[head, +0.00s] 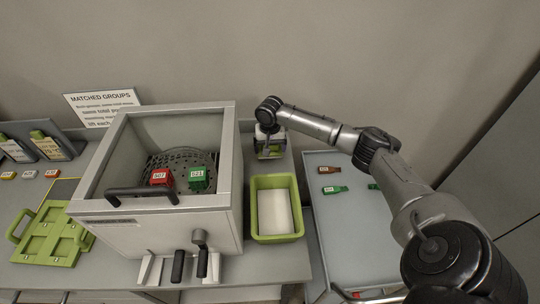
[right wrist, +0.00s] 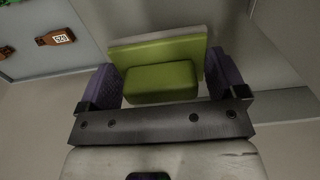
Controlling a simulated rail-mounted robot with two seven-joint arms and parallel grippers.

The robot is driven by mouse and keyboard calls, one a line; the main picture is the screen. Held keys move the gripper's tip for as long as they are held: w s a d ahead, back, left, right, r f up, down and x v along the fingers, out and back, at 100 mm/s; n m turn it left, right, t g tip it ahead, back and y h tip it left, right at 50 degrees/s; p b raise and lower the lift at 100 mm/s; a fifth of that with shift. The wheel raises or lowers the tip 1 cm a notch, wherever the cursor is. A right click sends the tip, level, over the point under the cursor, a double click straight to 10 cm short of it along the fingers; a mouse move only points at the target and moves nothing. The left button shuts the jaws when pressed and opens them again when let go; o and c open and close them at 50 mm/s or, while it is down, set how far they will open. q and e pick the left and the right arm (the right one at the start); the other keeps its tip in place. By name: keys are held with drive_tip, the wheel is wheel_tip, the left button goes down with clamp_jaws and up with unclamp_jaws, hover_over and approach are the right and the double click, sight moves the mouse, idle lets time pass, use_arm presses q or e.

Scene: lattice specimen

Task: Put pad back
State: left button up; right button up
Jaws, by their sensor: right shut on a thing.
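My right gripper (head: 269,146) is at the back, just right of the large grey box. In the right wrist view its two purple fingers (right wrist: 165,85) are closed on both sides of a green pad (right wrist: 160,82) with a raised green block and a pale grey edge. In the head view the pad is mostly hidden under the gripper, with a bit of green and white showing. I cannot tell whether the pad touches the surface below. My left gripper is not in view.
A green tray (head: 257,234) holding a white slab (head: 275,213) stands in front of the gripper. The open grey box (head: 230,170) holds a red block (head: 161,177) and a green block (head: 198,179). A pale side table (head: 335,225) at right carries small tagged pieces. A green plate (head: 50,238) lies at left.

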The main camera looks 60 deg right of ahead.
drive_tip(key=shift+f+b, duration=0.5)
drive_tip(key=shift+f, duration=1.55)
drive_tip(key=o, duration=0.6)
drive_tip(key=shift+r, duration=0.35)
wheel_tip(320, 180, up, 10)
drive_tip(key=shift+f+p, duration=0.2)
drive_tip(key=shift+p, duration=0.8)
drive_tip(key=shift+r, duration=0.9)
